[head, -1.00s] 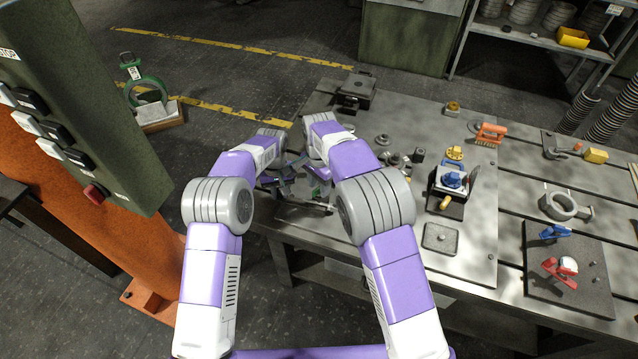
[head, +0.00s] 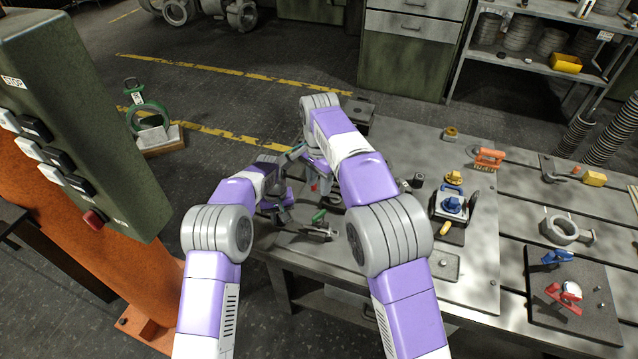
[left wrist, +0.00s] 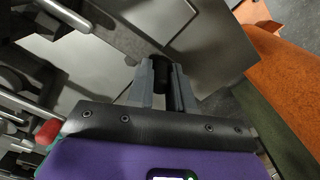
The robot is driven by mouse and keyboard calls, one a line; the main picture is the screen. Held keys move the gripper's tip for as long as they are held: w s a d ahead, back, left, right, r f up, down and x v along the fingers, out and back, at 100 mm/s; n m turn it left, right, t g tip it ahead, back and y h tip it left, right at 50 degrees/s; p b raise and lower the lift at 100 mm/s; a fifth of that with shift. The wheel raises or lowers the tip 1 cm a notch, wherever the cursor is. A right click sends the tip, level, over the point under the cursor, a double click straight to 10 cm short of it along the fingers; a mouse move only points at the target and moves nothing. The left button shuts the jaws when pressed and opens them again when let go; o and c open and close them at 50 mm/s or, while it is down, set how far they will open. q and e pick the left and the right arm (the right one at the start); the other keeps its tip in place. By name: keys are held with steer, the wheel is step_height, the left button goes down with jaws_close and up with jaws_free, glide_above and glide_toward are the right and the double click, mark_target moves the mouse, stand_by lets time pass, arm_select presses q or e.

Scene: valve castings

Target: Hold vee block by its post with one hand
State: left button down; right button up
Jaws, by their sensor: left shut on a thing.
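In the left wrist view, my left gripper (left wrist: 163,88) is shut on a dark upright post (left wrist: 161,68), which sits between its two fingers. I take this to be the vee block's post; the block below it is mostly hidden and I cannot make out its shape. In the head view, my left gripper (head: 277,206) is low at the table's near left corner, small and dark, with its hold unclear. My right gripper (head: 303,160) is just beyond it, partly hidden by my right arm; its jaws cannot be made out.
A green-handled clamp (head: 317,226) lies on the steel table (head: 340,252) right of my left gripper. A fixture with a blue part (head: 452,205), an orange brush (head: 488,158) and a grey ring casting (head: 560,229) stand further right. An orange machine column (head: 90,255) is at left.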

arm_select(q)
steer(key=shift+r, duration=0.1)
steer(key=c, duration=0.9)
jaws_free()
steer(key=shift+c, duration=0.2)
